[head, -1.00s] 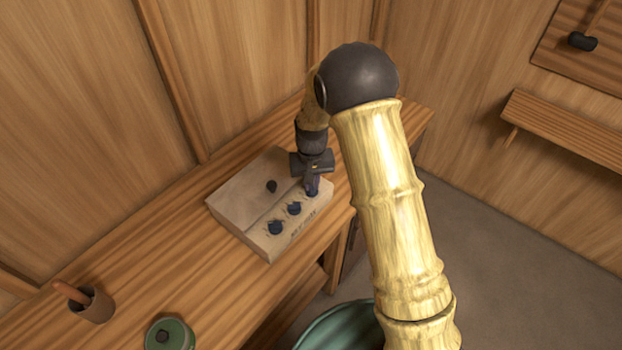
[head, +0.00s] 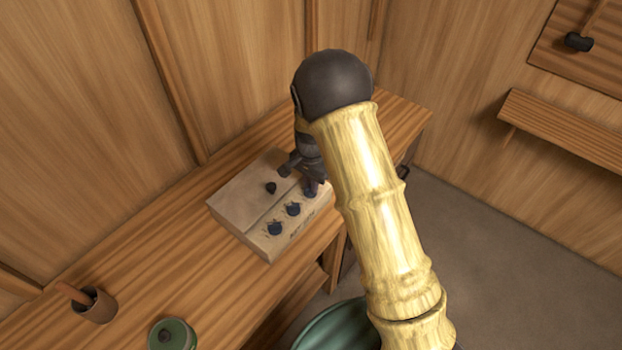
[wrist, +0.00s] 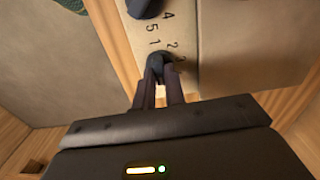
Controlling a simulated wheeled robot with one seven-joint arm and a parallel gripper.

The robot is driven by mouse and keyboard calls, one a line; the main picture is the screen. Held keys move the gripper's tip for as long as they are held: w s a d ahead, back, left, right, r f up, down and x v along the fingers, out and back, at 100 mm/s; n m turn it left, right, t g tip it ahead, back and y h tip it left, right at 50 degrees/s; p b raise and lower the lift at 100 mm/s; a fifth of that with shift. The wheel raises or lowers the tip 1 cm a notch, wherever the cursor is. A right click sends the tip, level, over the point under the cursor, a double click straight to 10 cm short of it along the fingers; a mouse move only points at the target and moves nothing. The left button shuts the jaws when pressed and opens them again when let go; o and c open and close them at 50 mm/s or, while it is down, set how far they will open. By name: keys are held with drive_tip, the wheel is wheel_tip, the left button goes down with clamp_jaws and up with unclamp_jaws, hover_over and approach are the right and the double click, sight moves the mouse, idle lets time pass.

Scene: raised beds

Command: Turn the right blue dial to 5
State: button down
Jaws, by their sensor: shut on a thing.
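A pale box (head: 235,205) on the wooden bench carries a row of three blue dials along its lower front. The left dial (head: 275,228) and the middle dial (head: 293,208) are uncovered. My gripper (head: 311,184) is at the right dial, which it mostly hides in the head view. In the wrist view the right dial (wrist: 155,61) shows dark between the fingertips, and my gripper (wrist: 158,80) is shut on it. Digits are printed near it, 1, 2, 4 and 5 among them. The dial's pointer is hidden, so its setting cannot be read.
A dark knob (head: 271,188) sits on the box's upper face. A brown pot (head: 95,305) and a green round tin (head: 172,335) stand at the bench's near left. The bench between them and the box is clear. Wooden walls stand close behind.

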drive_tip(key=shift+s+f, duration=0.15)
drive_tip(key=shift+s, duration=0.05)
idle(0.3)
drive_tip(key=c, duration=1.5)
unclamp_jaws()
drive_tip(key=shift+a, duration=0.15)
drive_tip(key=shift+o, duration=0.2)
drive_tip(key=shift+w, duration=0.1)
drive_tip(key=shift+r, duration=0.4)
wheel_tip(320, 180, up, 17)
drive_tip(key=b, duration=0.2)
